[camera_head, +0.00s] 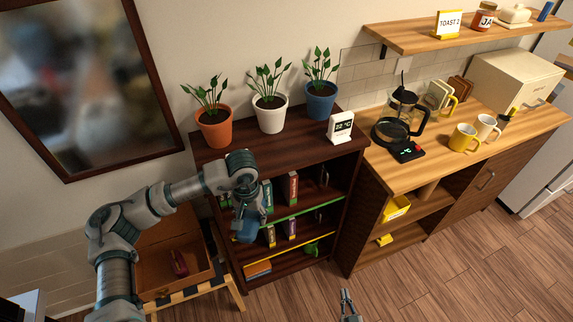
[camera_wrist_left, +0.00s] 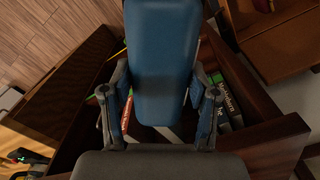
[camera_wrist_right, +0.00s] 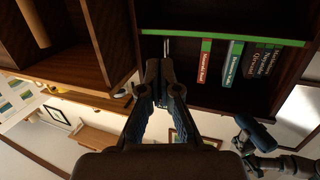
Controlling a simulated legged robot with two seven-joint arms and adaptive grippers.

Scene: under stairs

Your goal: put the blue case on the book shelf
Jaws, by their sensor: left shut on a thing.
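The blue case (camera_head: 246,232) is in my left gripper (camera_head: 244,212), in front of the dark wooden book shelf (camera_head: 285,146). In the left wrist view the blue case (camera_wrist_left: 163,60) sits between the two fingers, its long body reaching away from the palm. It also shows in the right wrist view (camera_wrist_right: 255,131), at the lower right. The shelf has a green-edged board (camera_head: 295,212) and a yellow-edged board below it, with upright books (camera_head: 291,187) above the green edge. My right gripper (camera_head: 348,293) is low at the front; its fingers look closed together and empty.
Potted plants (camera_head: 270,112) and a white temperature display (camera_head: 340,127) stand on the shelf top. A wooden counter (camera_head: 435,170) with a coffee maker and mugs adjoins it on the right. An open brown box (camera_head: 172,250) sits on a low stand to the left.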

